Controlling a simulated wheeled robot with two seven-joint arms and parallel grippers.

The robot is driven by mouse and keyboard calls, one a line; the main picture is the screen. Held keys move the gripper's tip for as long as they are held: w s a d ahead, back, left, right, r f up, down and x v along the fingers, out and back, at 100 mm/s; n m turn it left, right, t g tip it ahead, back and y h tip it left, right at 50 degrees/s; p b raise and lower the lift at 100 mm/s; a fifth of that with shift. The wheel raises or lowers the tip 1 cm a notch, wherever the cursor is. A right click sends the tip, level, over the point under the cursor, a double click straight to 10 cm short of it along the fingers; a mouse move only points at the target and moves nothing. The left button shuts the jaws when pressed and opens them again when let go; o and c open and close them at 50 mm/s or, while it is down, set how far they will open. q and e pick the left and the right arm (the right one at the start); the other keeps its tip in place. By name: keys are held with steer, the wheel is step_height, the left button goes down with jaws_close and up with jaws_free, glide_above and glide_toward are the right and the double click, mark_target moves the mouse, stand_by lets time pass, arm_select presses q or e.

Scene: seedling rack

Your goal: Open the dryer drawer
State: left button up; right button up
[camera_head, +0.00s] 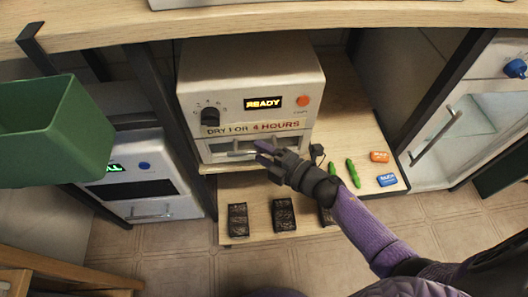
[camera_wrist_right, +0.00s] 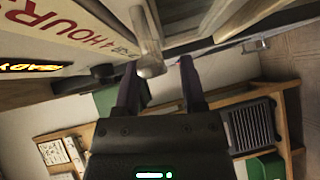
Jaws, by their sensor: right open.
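A pale bar handle (camera_head: 238,153) runs across the drawer front, partly hidden by my gripper. My right gripper (camera_head: 262,150) is open at the right part of the handle. In the right wrist view the handle's rounded end (camera_wrist_right: 149,55) shows close to the gap between the open fingers (camera_wrist_right: 158,75); I cannot tell whether they touch. My left gripper is out of view.
A green bin (camera_head: 55,130) is at the left, above another appliance (camera_head: 140,175). Black trays (camera_head: 284,214) lie on the lower shelf. A glass-door cabinet (camera_head: 465,125) stands far right.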

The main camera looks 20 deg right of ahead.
steer(key=shift+x, duration=0.85)
steer(key=shift+s, duration=0.1)
jaws_close()
stand_by(0.6)
